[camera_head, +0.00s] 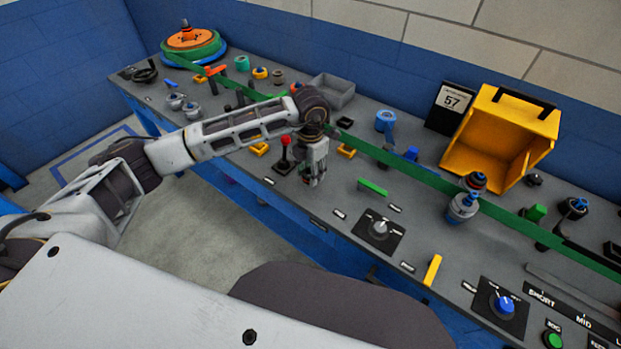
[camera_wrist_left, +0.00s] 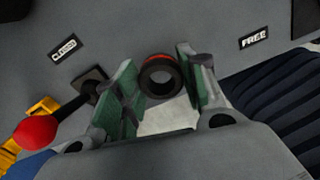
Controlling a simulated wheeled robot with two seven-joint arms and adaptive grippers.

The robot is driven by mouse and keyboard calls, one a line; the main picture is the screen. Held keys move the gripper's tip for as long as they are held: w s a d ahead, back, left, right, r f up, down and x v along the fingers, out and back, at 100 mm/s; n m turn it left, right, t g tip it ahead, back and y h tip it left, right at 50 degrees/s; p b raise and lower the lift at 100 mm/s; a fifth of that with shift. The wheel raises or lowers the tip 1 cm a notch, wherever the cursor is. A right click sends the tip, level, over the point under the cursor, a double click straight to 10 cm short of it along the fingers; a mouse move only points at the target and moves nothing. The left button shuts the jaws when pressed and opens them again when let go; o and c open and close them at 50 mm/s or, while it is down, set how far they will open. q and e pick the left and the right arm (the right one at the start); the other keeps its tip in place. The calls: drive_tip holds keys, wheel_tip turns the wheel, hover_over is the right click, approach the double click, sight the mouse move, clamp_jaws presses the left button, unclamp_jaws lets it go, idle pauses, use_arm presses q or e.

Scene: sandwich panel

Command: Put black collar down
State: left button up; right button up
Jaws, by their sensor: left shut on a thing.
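The black collar (camera_wrist_left: 146,82) is a small black ring with a red-orange band, between the green-padded fingertips of my left gripper (camera_wrist_left: 160,84) in the left wrist view. The gripper is shut on it. In the head view my left gripper (camera_head: 314,178) points down over the front part of the grey panel (camera_head: 335,240), just right of a red-knobbed lever (camera_head: 285,145). I cannot make out the collar in the head view, nor tell whether it touches the panel. My right gripper is not in view.
The red knob (camera_wrist_left: 36,131) sits close to the left finger in the left wrist view. A FREE label (camera_wrist_left: 254,40) lies right of the fingers. A green belt (camera_head: 420,177) runs behind the gripper. A black-plated dial (camera_head: 379,229) and a green bar (camera_head: 373,187) lie to the right.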

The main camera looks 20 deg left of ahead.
use_arm(q)
drive_tip(key=shift+f, duration=0.4)
wheel_tip(320, 180, down, 2)
drive_tip(key=shift+f, duration=0.55)
drive_tip(key=o, duration=1.1)
drive_tip(key=shift+c, duration=0.2)
drive_tip(key=shift+r, duration=0.7)
wheel_tip(320, 180, up, 11)
drive_tip(key=shift+b, duration=0.4)
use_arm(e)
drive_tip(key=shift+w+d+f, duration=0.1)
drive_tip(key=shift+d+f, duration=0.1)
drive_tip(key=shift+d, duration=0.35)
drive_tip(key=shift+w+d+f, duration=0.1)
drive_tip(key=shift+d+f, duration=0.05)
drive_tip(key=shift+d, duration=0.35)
